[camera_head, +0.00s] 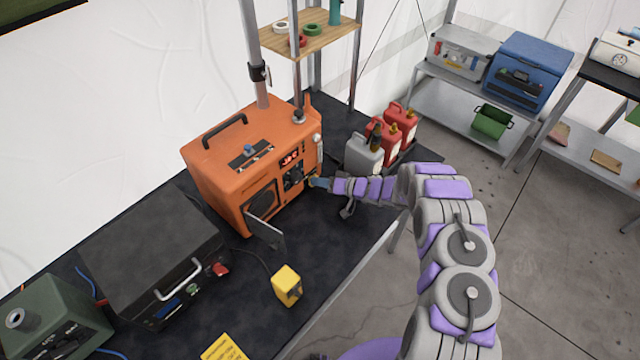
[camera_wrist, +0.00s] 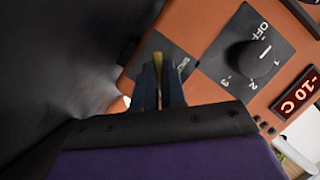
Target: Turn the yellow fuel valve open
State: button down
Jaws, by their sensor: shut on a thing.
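The orange generator-like unit (camera_head: 258,160) stands on the black bench, with its control panel facing my arm. The yellow fuel valve (camera_wrist: 158,64) shows in the wrist view as a narrow yellow handle between my fingertips, in front of a dark label on the orange panel. My gripper (camera_wrist: 158,82) is shut on the yellow valve, and its fingers hide most of it. In the head view my gripper (camera_head: 318,182) reaches the lower right of the panel, where the valve is mostly hidden. A black dial (camera_wrist: 252,60) marked OFF, 1, 2, 3 is beside the valve label.
A red "-10 C" display (camera_wrist: 300,92) is near the dial. A grey canister (camera_head: 364,155) and red canisters (camera_head: 401,122) stand behind my gripper. A yellow box (camera_head: 287,286) is on the bench near its front edge.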

jog(key=shift+w+d+r, duration=0.1)
jog(key=shift+w+r, duration=0.05)
jog(key=shift+w, duration=0.05)
jog(key=c, duration=1.7)
grip_release()
jog(key=o, duration=0.3)
jog(key=shift+w+f, duration=0.1)
jog(key=shift+f, duration=0.1)
jog(key=shift+o, duration=1)
jog(key=v, duration=1.7)
jog(key=shift+s+d, duration=0.2)
